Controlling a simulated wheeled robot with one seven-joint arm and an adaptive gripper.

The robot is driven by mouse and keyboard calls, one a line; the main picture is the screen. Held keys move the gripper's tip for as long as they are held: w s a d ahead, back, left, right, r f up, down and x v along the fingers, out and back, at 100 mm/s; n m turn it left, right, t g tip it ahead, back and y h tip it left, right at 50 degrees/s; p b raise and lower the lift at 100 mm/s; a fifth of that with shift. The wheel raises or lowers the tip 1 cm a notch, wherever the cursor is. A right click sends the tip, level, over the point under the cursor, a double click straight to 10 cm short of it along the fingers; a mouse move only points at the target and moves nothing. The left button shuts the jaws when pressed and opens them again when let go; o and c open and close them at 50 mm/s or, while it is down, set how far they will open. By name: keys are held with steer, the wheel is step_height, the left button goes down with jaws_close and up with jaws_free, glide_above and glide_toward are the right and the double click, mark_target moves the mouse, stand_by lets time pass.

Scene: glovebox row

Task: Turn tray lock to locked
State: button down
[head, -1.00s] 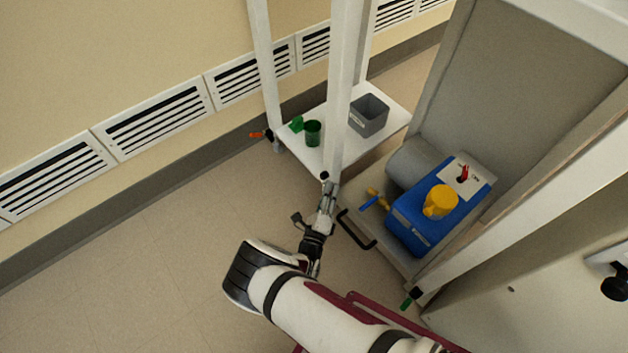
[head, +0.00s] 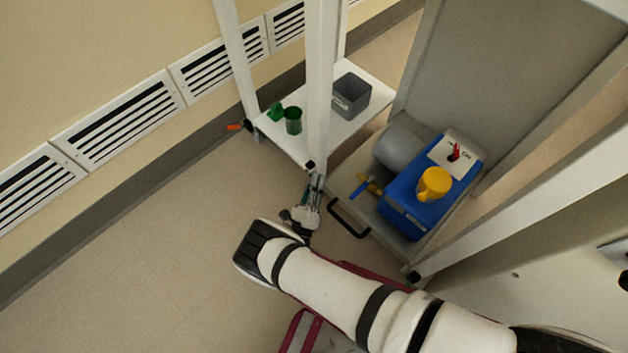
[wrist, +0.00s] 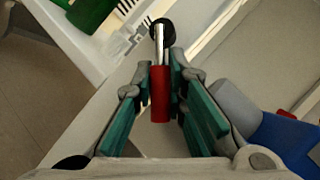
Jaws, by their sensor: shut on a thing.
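A lever with a red grip (wrist: 160,92), a bright metal shaft and a black round pivot (wrist: 169,33) shows in the wrist view; I take it for the tray lock. My gripper (wrist: 160,85) has its teal-padded fingers on either side of the red grip and is shut on it. The grip points toward the palm, with the pivot beyond the fingertips. In the head view my gripper (head: 313,183) is just below the black pivot (head: 309,165) at the front corner of the white shelf (head: 357,125). The grip is hidden there by the fingers. I see no lock marking.
On the shelf are a green cup (head: 293,121) and a grey bin (head: 351,96). Right of my gripper, a black handle (head: 349,218) sticks out below a blue pump (head: 424,205). White posts (head: 320,80) rise close by. Floor at left is clear.

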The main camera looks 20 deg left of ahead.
steer(key=shift+a, duration=0.1)
steer(key=c, duration=1.6)
jaws_free()
steer(key=s, duration=0.4)
steer(key=s+d, duration=0.1)
steer(key=s, duration=0.3)
steer(key=s+d, duration=0.1)
steer(key=s, duration=0.4)
steer(key=shift+d+f, duration=0.1)
steer(key=shift+f, duration=0.15)
steer(key=shift+s, duration=0.1)
